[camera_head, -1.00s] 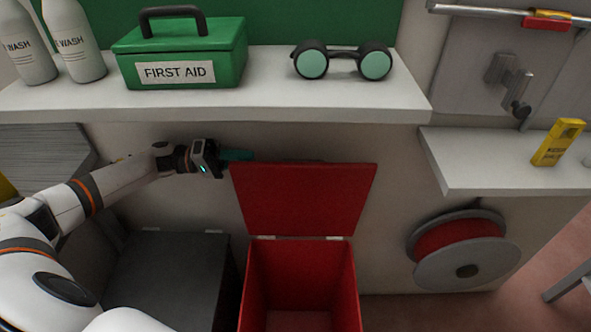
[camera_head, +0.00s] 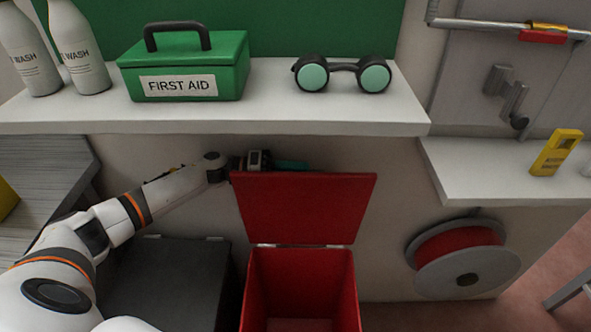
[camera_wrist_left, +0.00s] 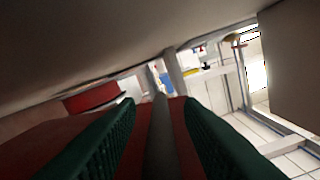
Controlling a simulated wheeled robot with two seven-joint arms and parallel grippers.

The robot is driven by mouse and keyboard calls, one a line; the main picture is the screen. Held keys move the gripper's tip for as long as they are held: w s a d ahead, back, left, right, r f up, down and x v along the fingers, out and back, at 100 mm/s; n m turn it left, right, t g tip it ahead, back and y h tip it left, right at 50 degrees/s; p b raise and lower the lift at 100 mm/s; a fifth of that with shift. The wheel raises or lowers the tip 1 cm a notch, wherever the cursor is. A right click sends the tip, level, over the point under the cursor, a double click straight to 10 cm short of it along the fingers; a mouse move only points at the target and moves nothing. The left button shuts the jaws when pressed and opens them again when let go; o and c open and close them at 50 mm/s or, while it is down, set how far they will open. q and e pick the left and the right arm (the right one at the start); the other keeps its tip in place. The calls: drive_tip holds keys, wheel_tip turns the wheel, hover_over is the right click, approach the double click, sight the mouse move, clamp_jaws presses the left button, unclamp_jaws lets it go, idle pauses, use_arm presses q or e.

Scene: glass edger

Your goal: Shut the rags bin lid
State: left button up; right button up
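The red rags bin (camera_head: 302,285) stands on the floor below the shelf with its top open. Its red lid (camera_head: 305,208) is raised, leaning back near the wall, hinged at the rear rim. My left gripper (camera_head: 292,165) is behind the lid's top edge, partly hidden by it. In the left wrist view its two green fingers (camera_wrist_left: 160,135) are apart, with the red lid (camera_wrist_left: 45,150) close below them. I cannot tell whether they touch it. My right gripper is not in view.
A white shelf (camera_head: 260,118) with a first aid box (camera_head: 185,65) and goggles (camera_head: 342,75) hangs just above my left gripper. A dark lidded bin (camera_head: 170,280) stands to the left. A hose reel (camera_head: 465,255) is on the right.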

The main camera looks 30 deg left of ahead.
use_arm(q)
clamp_jaws()
drive_tip(key=shift+s, duration=0.1)
